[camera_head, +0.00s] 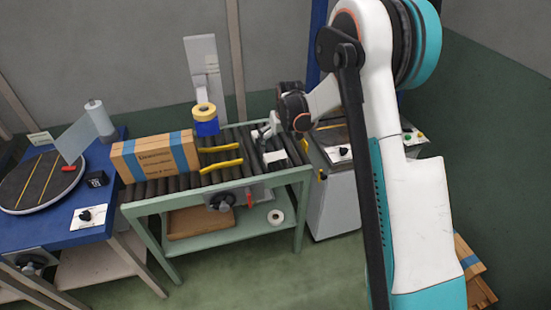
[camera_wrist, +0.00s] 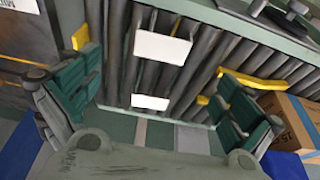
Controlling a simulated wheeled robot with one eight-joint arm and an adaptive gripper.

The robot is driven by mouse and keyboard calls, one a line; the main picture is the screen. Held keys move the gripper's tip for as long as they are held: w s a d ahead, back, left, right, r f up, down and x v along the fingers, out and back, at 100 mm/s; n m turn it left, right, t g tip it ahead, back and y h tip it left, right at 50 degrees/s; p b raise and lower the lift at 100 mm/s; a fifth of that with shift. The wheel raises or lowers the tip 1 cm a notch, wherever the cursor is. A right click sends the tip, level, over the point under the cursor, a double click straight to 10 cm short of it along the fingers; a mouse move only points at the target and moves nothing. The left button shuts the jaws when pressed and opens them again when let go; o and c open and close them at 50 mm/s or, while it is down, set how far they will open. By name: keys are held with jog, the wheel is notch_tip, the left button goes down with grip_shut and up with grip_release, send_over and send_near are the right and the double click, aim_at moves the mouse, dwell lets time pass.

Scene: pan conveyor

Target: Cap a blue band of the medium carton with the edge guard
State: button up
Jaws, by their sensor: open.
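The medium carton (camera_head: 153,160) is brown with blue bands and stands on the roller conveyor, left of the yellow guides. Part of it shows at the right edge of the wrist view (camera_wrist: 292,122). Two small white pieces lie on the rollers: one larger (camera_wrist: 162,47) and one smaller (camera_wrist: 150,102). They look like edge guards, and one also shows in the head view (camera_head: 275,157). My gripper (camera_wrist: 158,92) is open and empty above the rollers, its green-padded fingers on either side of the smaller white piece. In the head view my gripper (camera_head: 268,130) is partly hidden.
Yellow guide rails (camera_head: 221,165) curve over the conveyor (camera_head: 300,172) between the carton and the white pieces. A tape roll on a blue block (camera_head: 206,124) stands behind. A blue table (camera_head: 118,218) with a turntable is at the left. A grey cabinet (camera_head: 335,205) stands at the right.

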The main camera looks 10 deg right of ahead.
jog(key=b, duration=0.1)
send_over(276, 156)
jog(key=s, duration=0.2)
jog(key=f, duration=0.6)
jog(key=shift+d, duration=0.2)
jog(key=shift+a+b+x, duration=0.2)
jog(key=shift+b+x, duration=1.1)
jog(key=shift+x, duration=1.3)
jog(key=shift+w+r, duration=0.1)
jog(key=shift+r, duration=0.05)
jog(key=shift+c, duration=0.5)
jog(key=c, duration=0.7)
